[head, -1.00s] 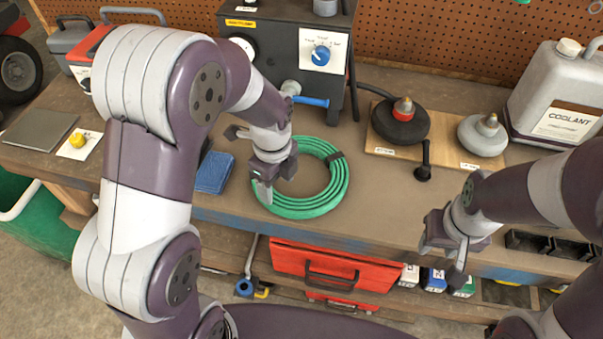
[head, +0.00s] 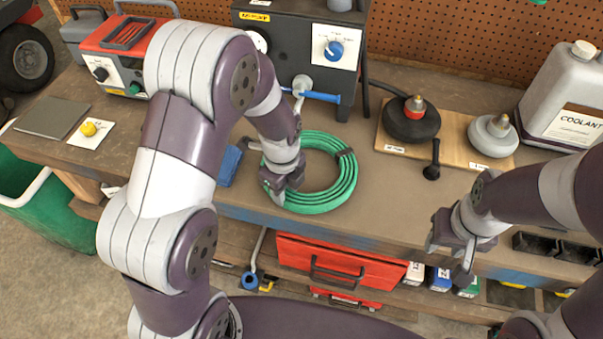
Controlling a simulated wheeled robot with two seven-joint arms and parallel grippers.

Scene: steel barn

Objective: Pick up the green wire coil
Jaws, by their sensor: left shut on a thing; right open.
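The green wire coil (head: 338,196) lies on the workbench in the middle of the head view, a ring of several loops with a dark tie at its upper right. My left gripper (head: 276,194) is at the left side of the coil and is shut on it. The fingers and wrist hide that part of the ring. The coil still looks to be on or very close to the bench top. My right gripper (head: 464,262) is open and empty, at the bench's front edge to the right.
A dark machine with a blue knob (head: 334,49) stands behind the coil. A wooden board (head: 455,148) with two round weights and a coolant jug (head: 565,105) are to the right. A blue sponge-like block (head: 230,165) lies left of the coil. A red drawer (head: 340,267) is below.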

